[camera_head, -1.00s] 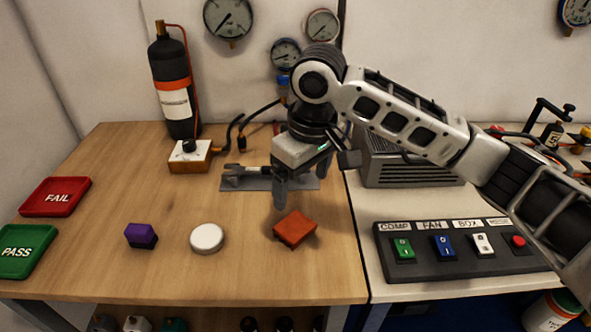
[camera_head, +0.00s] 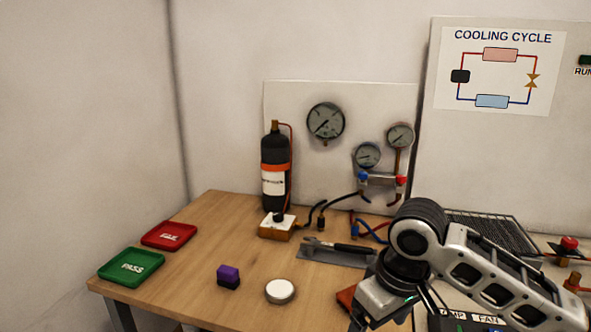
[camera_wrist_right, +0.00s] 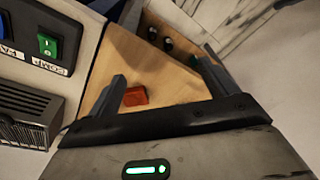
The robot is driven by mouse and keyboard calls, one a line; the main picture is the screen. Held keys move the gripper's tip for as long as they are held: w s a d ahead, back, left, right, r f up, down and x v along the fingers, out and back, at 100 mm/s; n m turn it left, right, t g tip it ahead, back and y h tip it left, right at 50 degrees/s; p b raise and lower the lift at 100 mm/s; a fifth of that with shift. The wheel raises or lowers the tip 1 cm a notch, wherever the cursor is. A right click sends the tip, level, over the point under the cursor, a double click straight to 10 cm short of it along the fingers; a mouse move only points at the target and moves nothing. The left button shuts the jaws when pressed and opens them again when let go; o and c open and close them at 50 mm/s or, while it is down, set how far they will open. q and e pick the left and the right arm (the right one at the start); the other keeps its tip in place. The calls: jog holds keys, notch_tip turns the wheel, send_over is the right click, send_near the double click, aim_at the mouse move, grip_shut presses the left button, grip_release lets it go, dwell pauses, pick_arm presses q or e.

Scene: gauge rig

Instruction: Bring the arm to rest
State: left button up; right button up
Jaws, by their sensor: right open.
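My right arm comes in from the right in the head view, with its gripper (camera_head: 388,305) low near the bottom edge, partly cut off. In the right wrist view the gripper's two fingers (camera_wrist_right: 162,72) stand wide apart with nothing between them. An orange-red block (camera_head: 346,298) lies on the wooden table (camera_head: 215,255), partly hidden behind the gripper. It also shows in the wrist view (camera_wrist_right: 135,97), close to one finger in the picture; whether they touch cannot be told. My left gripper is not in view.
A purple block (camera_head: 228,276) and a white puck (camera_head: 280,291) lie on the table. Green PASS (camera_head: 131,267) and red FAIL (camera_head: 169,236) trays are at left. A black cylinder (camera_head: 275,170) and gauges (camera_head: 326,122) stand behind. A switch panel (camera_wrist_right: 38,40) is beside the gripper.

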jog(key=s+a+f+t+y, duration=0.2)
jog(key=s+a+f+y, duration=0.15)
jog(key=s+f, duration=0.65)
jog(key=s+d+f+m+h, duration=0.5)
jog(key=s+d+f, duration=0.1)
jog(key=s+d, duration=0.5)
jog(key=w+a+f+n+t+y, duration=0.1)
jog(key=w+a+f+t+y, duration=0.2)
jog(key=w+a+f+t, duration=0.2)
jog(key=shift+w+a+f+t, duration=0.3)
jog(key=shift+w+f+t, duration=0.35)
jog(key=shift+f+t, duration=0.3)
